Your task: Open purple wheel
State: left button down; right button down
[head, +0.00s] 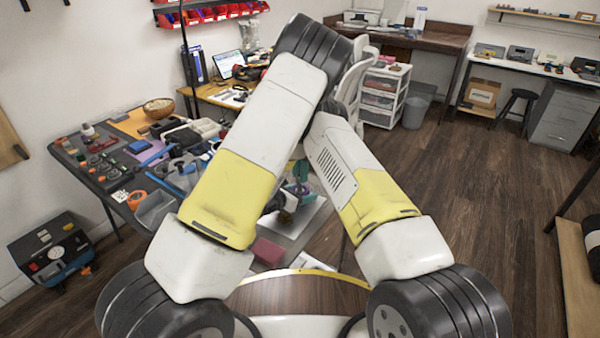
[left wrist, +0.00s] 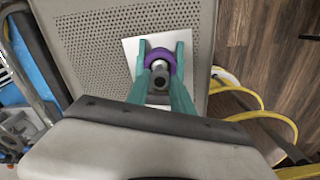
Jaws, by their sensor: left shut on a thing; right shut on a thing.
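The purple wheel (left wrist: 162,54) is a ring in front of a white plate (left wrist: 131,48) in the left wrist view. A grey and dark cylinder (left wrist: 160,78) sits at its middle. My left gripper (left wrist: 161,46) has its two teal fingers on either side of the wheel and is shut on it. In the head view, small teal and purple parts (head: 298,188) show in the gap between my crossing arms, over a pale board. My arms hide most of the wheel there. I cannot make out my right gripper.
A perforated grey panel (left wrist: 95,35) lies around the white plate. Yellow curved bars (left wrist: 262,116) stand to its right. In the head view, a cluttered workbench (head: 118,160) is at left and a white drawer unit (head: 385,95) stands behind. Wooden floor is open at right.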

pick_arm(q)
jog(key=c, duration=1.1)
grip_release()
jog(key=shift+r, duration=0.1)
